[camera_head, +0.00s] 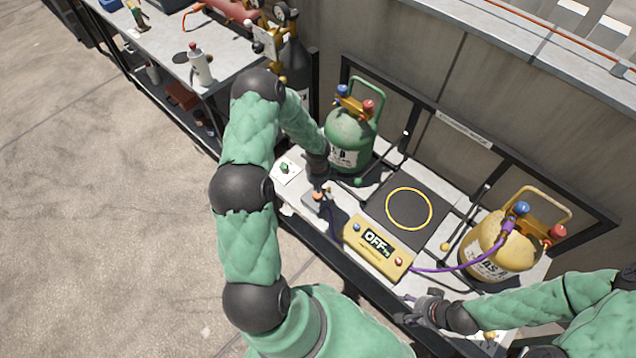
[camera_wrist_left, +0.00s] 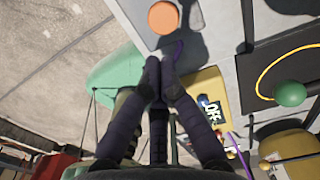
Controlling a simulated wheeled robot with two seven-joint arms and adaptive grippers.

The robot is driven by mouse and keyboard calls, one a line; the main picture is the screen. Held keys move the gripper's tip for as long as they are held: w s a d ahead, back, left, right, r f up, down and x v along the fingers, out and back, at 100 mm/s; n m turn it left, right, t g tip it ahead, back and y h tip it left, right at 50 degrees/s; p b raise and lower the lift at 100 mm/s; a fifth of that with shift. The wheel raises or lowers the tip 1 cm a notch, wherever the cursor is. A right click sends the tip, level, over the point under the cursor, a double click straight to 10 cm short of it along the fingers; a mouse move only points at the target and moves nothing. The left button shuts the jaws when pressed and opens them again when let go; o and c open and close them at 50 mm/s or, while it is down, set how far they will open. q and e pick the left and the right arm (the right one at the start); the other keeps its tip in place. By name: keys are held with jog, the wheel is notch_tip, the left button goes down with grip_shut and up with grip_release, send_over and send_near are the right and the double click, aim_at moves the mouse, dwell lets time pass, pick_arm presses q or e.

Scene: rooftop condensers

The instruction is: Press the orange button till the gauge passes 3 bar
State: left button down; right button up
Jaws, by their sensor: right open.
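The orange button (camera_head: 317,196) sits at the left front of the bench, below my left gripper. In the left wrist view the round orange button (camera_wrist_left: 163,17) shows whole, a little beyond the fingertips, with a gap in the picture. My left gripper (camera_head: 323,190) points down at it; the wrist view shows its fingers (camera_wrist_left: 159,66) together and empty. Touching cannot be told from the head view. My right gripper (camera_head: 408,311) is open at the bench's front right. Dial gauges (camera_head: 280,12) stand at the top; their readings are too small to tell.
A yellow box (camera_head: 378,248) reads OFF, joined by a purple hose to a yellow cylinder (camera_head: 488,248). A green cylinder (camera_head: 349,142) stands behind my left gripper. A dark plate with a yellow ring (camera_head: 381,207) lies mid-bench. A green knob (camera_head: 284,168) is left of the button.

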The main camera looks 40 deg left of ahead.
pick_arm(q)
jog(key=b, duration=0.2)
send_over(318, 203)
jog(key=shift+w+a+f, duration=0.1)
jog(key=shift+f, duration=1.45)
jog(key=shift+w+a+f, duration=0.1)
jog(key=shift+f, duration=1.4)
jog(key=shift+f+b, duration=0.65)
jog(key=shift+f, duration=0.35)
jog(key=shift+d+r, duration=0.1)
jog(key=shift+s, duration=0.15)
